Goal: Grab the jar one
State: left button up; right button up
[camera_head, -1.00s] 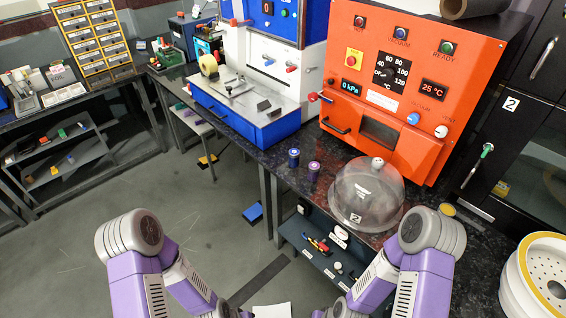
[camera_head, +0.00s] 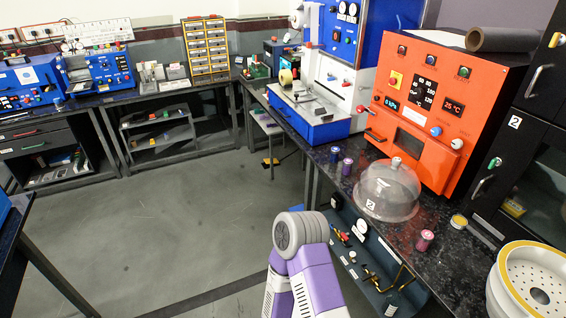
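A clear glass bell jar (camera_head: 387,192) with a knob on top and a label that seems to read 2 stands on the dark counter, in front of the orange machine. A small blue jar (camera_head: 336,155) and a purple jar (camera_head: 347,167) stand close together to its left. A small pinkish-red jar (camera_head: 425,240) stands to its right, near the front. No number on the small jars is readable, so I cannot tell which is jar one. One of my arms rises at the bottom centre, apart from the jars. Neither gripper is in view.
The orange machine (camera_head: 432,110) stands behind the bell jar. A yellow-topped tin (camera_head: 459,221) and a white perforated drum (camera_head: 525,285) are at the right. A shelf (camera_head: 350,255) with tools lies below the counter edge. The grey floor (camera_head: 170,215) at left is open.

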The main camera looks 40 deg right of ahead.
aim_at(335, 151)
jog(key=u, duration=0.35)
jog(key=i, duration=0.95)
jog(key=z, duration=0.45)
jog(key=i, duration=1.6)
jog(key=z, duration=1.1)
